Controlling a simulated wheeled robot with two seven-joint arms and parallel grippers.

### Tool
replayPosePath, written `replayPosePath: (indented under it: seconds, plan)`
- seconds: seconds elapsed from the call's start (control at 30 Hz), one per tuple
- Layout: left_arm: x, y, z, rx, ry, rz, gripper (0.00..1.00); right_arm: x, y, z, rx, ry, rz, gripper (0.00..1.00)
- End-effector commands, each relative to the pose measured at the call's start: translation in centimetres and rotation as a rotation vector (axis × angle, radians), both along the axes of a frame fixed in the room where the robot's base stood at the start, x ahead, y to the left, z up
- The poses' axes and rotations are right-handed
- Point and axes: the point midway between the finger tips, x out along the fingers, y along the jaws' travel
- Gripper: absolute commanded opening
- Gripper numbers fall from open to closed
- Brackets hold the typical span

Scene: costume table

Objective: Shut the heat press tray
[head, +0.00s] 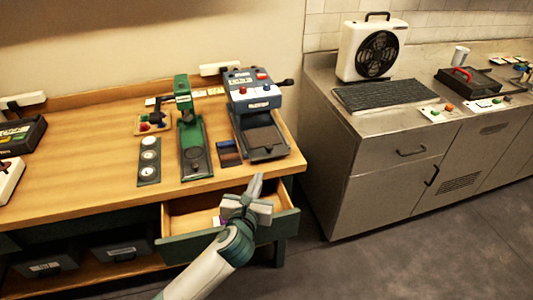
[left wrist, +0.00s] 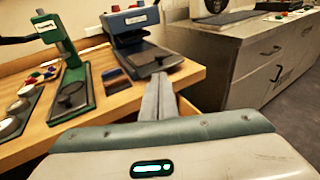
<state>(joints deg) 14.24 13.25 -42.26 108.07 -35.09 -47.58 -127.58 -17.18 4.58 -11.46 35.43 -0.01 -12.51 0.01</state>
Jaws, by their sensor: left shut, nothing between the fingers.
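The heat press (head: 252,92) is a blue machine with red and white knobs and a dark side handle, at the right end of the wooden table. Its dark tray (head: 265,143) sticks out at the front, towards the table's edge. The press (left wrist: 130,22) and the tray (left wrist: 152,58) also show at the top of the left wrist view. My left gripper (head: 257,181) is shut and empty, in front of the table edge and above the open drawer. Its closed fingers (left wrist: 158,98) point towards the tray and appear apart from it. My right gripper is not in view.
An open drawer (head: 188,215) juts out under the table edge, below my left gripper. A metal counter (head: 385,150) stands to the right across a gap.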

Motion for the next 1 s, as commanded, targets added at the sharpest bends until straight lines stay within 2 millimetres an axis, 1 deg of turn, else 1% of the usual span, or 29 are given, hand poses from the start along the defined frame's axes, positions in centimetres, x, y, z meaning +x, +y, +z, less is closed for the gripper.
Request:
replayPosePath:
  seconds: [0.33,0.53,0.67,1.0]
  plan:
    - [0.1,0.0,0.0,0.000,-0.002,0.000,0.00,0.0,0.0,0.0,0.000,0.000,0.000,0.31]
    - [1.1,-0.1,0.0,0.001,-0.003,0.001,0.00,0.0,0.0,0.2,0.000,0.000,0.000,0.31]
    - [2.3,-0.4,-0.2,0.000,-0.003,0.001,0.00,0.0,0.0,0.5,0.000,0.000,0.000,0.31]
    - [7.1,-1.2,-1.0,0.000,-0.003,0.000,0.00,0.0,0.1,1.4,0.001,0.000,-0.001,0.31]
